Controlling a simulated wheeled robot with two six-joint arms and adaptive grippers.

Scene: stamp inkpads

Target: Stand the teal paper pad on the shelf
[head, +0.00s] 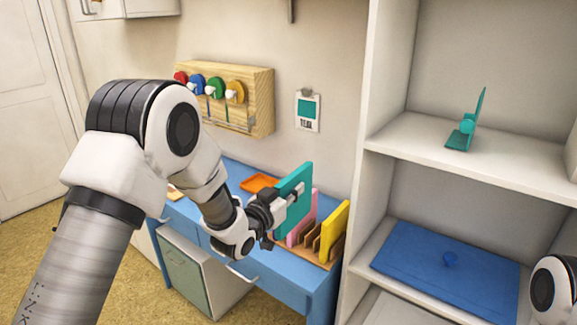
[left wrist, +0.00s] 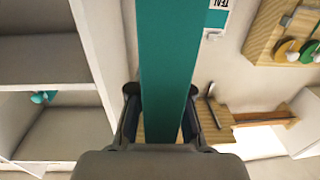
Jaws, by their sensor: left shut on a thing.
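The teal paper pad (head: 294,178) is a flat upright slab above the desk. My left gripper (head: 291,197) is shut on it. In the left wrist view the pad (left wrist: 170,55) runs up between the two fingers (left wrist: 162,115). It stands higher than the pink pad beside it; its lower edge is hidden, so I cannot tell whether it clears the rack. The shelf board (head: 400,143) is to the right, with a teal bookend (head: 466,134) standing on it. The bookend also shows in the left wrist view (left wrist: 42,97). My right gripper is out of view.
A wooden rack (head: 326,262) on the blue desk (head: 262,272) holds a pink pad (head: 301,230) and a yellow pad (head: 334,232). A shelf upright (head: 362,195) stands between desk and shelf. A blue panel (head: 420,250) lies on the lower shelf. A TEAL card (head: 307,112) hangs on the wall.

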